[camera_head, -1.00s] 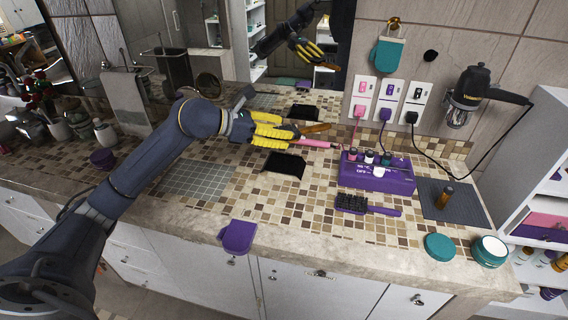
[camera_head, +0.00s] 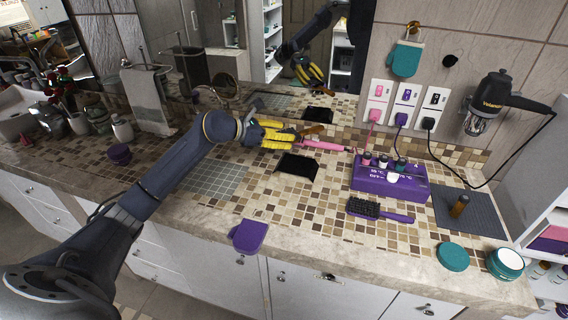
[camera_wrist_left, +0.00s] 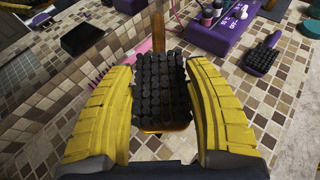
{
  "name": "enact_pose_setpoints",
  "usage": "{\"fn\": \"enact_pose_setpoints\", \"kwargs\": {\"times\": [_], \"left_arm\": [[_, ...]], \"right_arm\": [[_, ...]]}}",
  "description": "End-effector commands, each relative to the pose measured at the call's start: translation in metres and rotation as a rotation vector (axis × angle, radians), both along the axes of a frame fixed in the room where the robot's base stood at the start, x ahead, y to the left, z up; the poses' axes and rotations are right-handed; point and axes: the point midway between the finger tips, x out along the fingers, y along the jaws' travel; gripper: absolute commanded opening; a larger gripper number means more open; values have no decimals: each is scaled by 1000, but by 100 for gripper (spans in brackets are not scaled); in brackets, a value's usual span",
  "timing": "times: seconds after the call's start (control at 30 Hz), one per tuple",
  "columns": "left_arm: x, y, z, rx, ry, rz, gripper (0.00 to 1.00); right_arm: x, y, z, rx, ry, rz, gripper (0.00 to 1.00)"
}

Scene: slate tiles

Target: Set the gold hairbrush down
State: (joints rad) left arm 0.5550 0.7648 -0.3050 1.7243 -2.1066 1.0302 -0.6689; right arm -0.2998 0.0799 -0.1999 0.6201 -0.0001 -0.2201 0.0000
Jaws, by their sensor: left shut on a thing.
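My left gripper (camera_head: 283,135) is shut on the gold hairbrush, over the back part of the tiled counter near the mirror. The brush's gold handle (camera_head: 313,130) sticks out to the right of the fingers. In the left wrist view, the black bristle head (camera_wrist_left: 160,85) sits between the two yellow fingers (camera_wrist_left: 163,108), bristles toward the camera, with the gold handle (camera_wrist_left: 158,30) pointing away. I cannot tell whether the brush touches the counter. My right gripper is not in view.
A pink corded styling tool (camera_head: 322,145) lies close beside the brush. A black square (camera_head: 297,166) is in front of the gripper. A purple box (camera_head: 385,177) with bottles and a black-and-purple brush (camera_head: 378,210) are to the right. Tiles at front centre are clear.

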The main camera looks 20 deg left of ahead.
Motion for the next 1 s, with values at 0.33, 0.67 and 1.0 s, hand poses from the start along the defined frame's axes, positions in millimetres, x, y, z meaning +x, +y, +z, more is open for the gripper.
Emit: {"fn": "enact_pose_setpoints", "kwargs": {"times": [0.33, 0.67, 1.0], "left_arm": [[-1, 0, -62, -2, 3, 0, 23], [0, 0, -81, -2, 2, 0, 23], [0, 0, -114, -1, 1, 1, 23]], "right_arm": [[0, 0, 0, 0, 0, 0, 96], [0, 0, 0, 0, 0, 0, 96], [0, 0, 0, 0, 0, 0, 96]]}}
